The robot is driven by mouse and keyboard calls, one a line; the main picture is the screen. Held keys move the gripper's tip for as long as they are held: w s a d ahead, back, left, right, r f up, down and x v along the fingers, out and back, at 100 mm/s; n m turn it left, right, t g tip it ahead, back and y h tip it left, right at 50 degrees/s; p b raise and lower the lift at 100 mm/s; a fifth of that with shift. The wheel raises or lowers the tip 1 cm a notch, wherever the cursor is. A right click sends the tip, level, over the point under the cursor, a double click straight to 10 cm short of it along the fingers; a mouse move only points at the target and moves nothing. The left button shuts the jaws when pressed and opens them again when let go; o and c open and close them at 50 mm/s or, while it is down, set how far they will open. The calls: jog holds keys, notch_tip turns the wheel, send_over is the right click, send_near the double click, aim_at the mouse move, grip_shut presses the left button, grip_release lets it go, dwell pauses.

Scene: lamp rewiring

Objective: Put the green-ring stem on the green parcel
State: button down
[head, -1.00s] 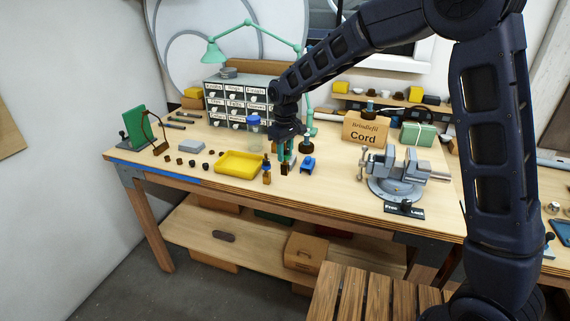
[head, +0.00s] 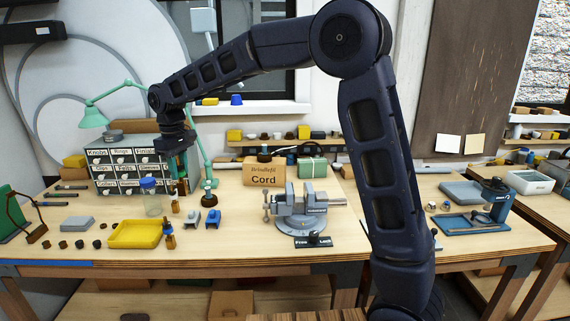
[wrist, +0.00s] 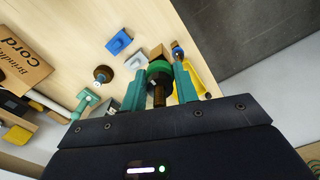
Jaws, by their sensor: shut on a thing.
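My gripper (head: 178,168) is raised above the left part of the bench, in front of the labelled drawer cabinet. It is shut on the green-ring stem. In the wrist view the stem's green ring (wrist: 160,70) and dark brown shaft (wrist: 158,96) show between the two teal fingers. In the head view the stem is small and partly hidden by the fingers. The green parcel (head: 312,168), tied with pale string, sits at the back of the bench, right of the Cord box (head: 264,172) and well to the right of my gripper.
A grey vise (head: 298,208) stands mid-bench between my gripper and the parcel's side. A yellow tray (head: 135,235), a clear jar with a blue lid (head: 151,198) and a blue holder (head: 214,217) lie below my gripper.

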jog(key=w+d+r+m, duration=0.35)
jog(key=w+d, duration=0.45)
jog(key=w, duration=0.7)
jog(key=w+d+r+m, duration=0.2)
jog(key=w+d+m, duration=0.45)
jog(key=w, duration=0.75)
jog(key=w+d+r+m, duration=0.1)
jog(key=w+d+m, duration=0.2)
jog(key=w+d, duration=0.55)
jog(key=w+d+r+m, duration=0.15)
jog(key=w+d, duration=0.25)
jog(key=d, duration=1)
jog(key=w+d+m, duration=0.3)
jog(key=w+d, duration=0.3)
jog(key=d, duration=0.6)
jog(key=f, duration=1.9)
jog(key=shift+a, duration=0.3)
jog(key=c, duration=1.1)
grip_release()
jog(key=shift+f, duration=0.1)
jog(key=shift+o, duration=0.2)
